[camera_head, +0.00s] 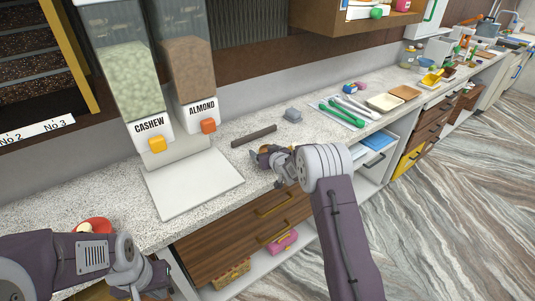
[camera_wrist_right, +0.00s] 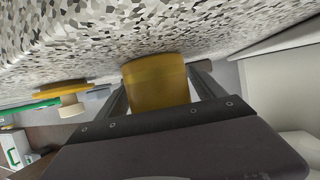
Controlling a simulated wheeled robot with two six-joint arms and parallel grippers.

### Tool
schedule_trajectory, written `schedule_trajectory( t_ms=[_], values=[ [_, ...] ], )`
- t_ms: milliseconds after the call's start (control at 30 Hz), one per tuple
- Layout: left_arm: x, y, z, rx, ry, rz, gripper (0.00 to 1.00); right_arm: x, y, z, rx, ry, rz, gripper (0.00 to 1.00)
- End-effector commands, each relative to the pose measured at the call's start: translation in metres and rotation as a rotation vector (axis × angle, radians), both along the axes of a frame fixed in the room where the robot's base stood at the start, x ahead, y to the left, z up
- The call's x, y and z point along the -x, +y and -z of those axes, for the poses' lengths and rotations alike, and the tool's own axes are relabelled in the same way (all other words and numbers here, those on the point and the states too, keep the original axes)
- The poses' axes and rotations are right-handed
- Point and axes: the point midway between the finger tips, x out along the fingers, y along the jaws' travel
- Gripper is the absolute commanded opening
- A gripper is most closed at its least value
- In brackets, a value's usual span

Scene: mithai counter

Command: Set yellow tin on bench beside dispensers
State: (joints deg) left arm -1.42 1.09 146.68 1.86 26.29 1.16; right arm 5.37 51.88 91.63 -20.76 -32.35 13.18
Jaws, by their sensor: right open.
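The yellow tin (camera_wrist_right: 157,82) is between the two fingers of my right gripper (camera_wrist_right: 160,88) in the right wrist view, close to the speckled bench (camera_wrist_right: 200,25). The right jaws are open around it. In the head view my right gripper (camera_head: 272,155) is at the bench's front edge, right of the dispensers, and mostly hides the tin. The cashew dispenser (camera_head: 130,85) and almond dispenser (camera_head: 187,75) stand side by side against the wall on a white base (camera_head: 190,183). My left gripper (camera_head: 150,285) is low at the left; its fingers are not clear.
A tray with green and white utensils (camera_head: 345,112) is further right. A yellow knobbed disc (camera_wrist_right: 62,93) shows in the wrist view. A red item (camera_head: 95,225) sits at the left.

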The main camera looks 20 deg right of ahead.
Motion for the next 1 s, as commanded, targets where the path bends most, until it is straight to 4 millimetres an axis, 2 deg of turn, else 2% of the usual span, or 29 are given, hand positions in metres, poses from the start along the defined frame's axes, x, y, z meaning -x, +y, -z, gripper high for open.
schedule_trajectory(
  t_ms=[167, 400, 600, 1000],
  values=[
    [0.0, 0.0, 0.001, 0.0, 0.0, 0.0, 0.0, 0.023, -0.003, -0.011, 0.0, -0.001, 0.001, 0.79],
    [0.0, 0.0, 0.003, 0.0, 0.0, 0.0, 0.0, 0.073, -0.009, -0.032, 0.001, -0.001, 0.002, 0.79],
    [0.0, 0.0, 0.004, 0.0, 0.0, 0.0, 0.0, 0.102, -0.012, -0.044, 0.001, -0.001, 0.001, 0.79],
    [0.0, 0.0, 0.004, 0.0, 0.0, 0.0, 0.0, 0.114, -0.012, -0.045, 0.005, 0.02, 0.006, 0.79]
  ],
)
